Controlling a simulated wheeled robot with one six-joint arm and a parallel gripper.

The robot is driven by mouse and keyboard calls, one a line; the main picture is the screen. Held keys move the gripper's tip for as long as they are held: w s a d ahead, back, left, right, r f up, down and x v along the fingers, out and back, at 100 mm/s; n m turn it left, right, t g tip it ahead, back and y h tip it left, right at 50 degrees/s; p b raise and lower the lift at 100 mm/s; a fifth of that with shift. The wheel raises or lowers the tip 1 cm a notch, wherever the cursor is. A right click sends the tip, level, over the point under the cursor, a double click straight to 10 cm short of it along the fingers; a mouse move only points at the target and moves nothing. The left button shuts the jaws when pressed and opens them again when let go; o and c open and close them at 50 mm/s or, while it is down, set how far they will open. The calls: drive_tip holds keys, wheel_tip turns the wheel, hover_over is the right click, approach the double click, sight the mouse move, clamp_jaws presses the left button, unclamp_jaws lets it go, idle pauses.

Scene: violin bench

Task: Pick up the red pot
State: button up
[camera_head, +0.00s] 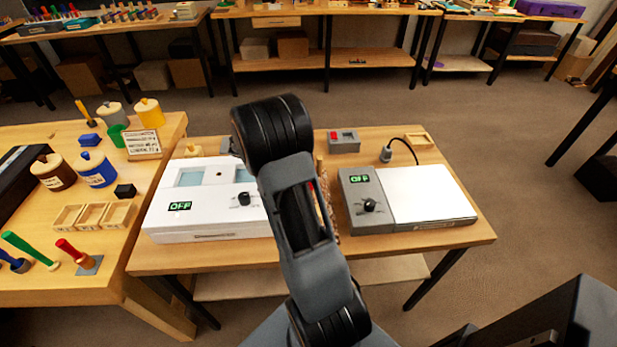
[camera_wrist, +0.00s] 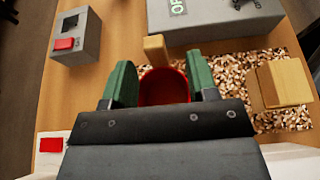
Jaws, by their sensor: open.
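In the wrist view the red pot (camera_wrist: 163,92) is between the two green fingers of my gripper (camera_wrist: 160,82). Its lower part is hidden behind the dark gripper body. The fingers are apart, one on each side of it; I cannot tell whether either touches it. A light wooden piece (camera_wrist: 155,48) stands at the pot's far edge; I cannot tell if it belongs to the pot. In the head view my arm covers most of this area, and only a small red patch shows beside it.
A brown-and-white speckled patch (camera_wrist: 222,72) surrounds the pot, with a wooden block (camera_wrist: 284,82) on the right. A grey box with a red button (camera_wrist: 78,38) stands at the left. A white device (camera_head: 200,215) and a grey device (camera_head: 362,190), both reading OFF, flank my arm.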

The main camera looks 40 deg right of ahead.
drive_tip(key=shift+x, duration=3.4)
drive_tip(key=shift+w+d, duration=0.15)
clamp_jaws()
drive_tip(key=shift+r, duration=0.1)
